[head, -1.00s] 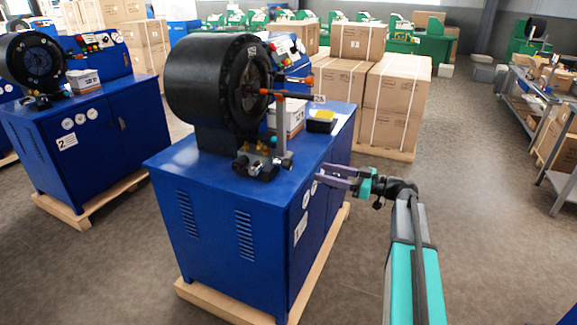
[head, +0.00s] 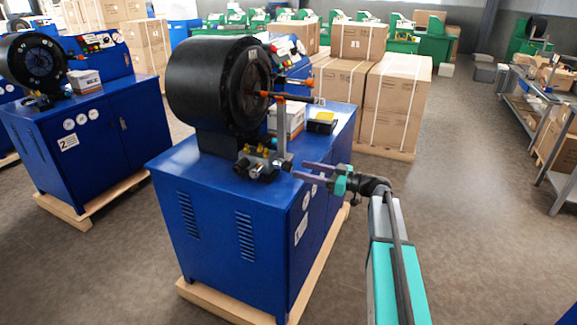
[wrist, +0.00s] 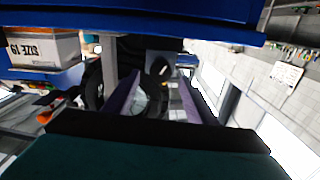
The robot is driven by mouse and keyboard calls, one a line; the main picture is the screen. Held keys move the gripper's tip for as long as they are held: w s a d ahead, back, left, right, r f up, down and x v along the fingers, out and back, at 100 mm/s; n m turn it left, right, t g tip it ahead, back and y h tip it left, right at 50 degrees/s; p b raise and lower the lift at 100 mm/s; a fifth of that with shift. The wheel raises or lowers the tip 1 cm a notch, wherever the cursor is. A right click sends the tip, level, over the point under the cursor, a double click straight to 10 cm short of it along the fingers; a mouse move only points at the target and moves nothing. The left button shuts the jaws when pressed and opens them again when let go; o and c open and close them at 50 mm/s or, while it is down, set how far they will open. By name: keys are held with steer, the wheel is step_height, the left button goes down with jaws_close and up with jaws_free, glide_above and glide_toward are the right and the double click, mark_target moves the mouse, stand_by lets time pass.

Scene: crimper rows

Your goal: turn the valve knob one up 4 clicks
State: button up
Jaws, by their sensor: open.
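The valve block with its several black knobs (head: 266,173) sits on the near edge of the blue crimper's top, at the foot of the grey post. My gripper (head: 300,170) is open, with two purple fingers pointing left, just right of the nearest knob (head: 287,162). In the wrist view a black knob (wrist: 160,68) with a white mark shows ahead, between the open fingers (wrist: 162,88). The fingers look apart from it; the exact gap cannot be told. The knob's number cannot be read.
The crimper's black round head (head: 215,85) stands above the blue cabinet (head: 225,235). The grey post (head: 281,130) rises beside the valve block.

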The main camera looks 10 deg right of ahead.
mark_target(292, 167)
steer(key=shift+p+x, duration=0.55)
steer(key=shift+x, duration=2.55)
